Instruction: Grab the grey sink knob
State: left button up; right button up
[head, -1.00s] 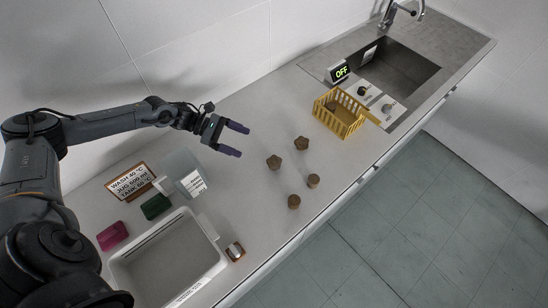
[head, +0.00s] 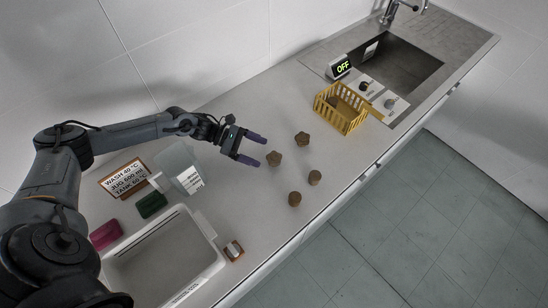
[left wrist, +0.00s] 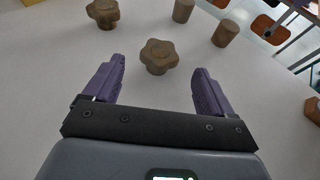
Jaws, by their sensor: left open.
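Two small knobs sit on white panels beside the sink: a dark one (head: 364,87) and a greyer one (head: 389,103). Loose brown star-shaped knobs lie on the counter, one nearer (head: 274,158) and one farther (head: 302,139). Two brown cylindrical knobs (head: 315,177) (head: 295,199) stand closer to the front edge. My left gripper (head: 256,149) is open and empty, its purple fingers pointing at the nearer star knob. In the left wrist view this knob (left wrist: 159,56) lies ahead, between the fingertips (left wrist: 160,75). My right gripper is not in view.
A yellow basket (head: 341,122) holding a brown item stands before the sink (head: 400,70). An "OFF" display (head: 340,67) is behind it. A white tub (head: 215,238), clear container, label card, and green and pink blocks crowd the left.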

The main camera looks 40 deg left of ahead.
aim_at(272, 157)
pick_arm(q)
jog(key=shift+p+x, duration=0.5)
jog(key=shift+x, duration=1.8)
jog(key=shift+r, duration=0.1)
jog(key=shift+c, duration=0.3)
jog(key=c, duration=1.1)
jog(key=shift+r, duration=0.1)
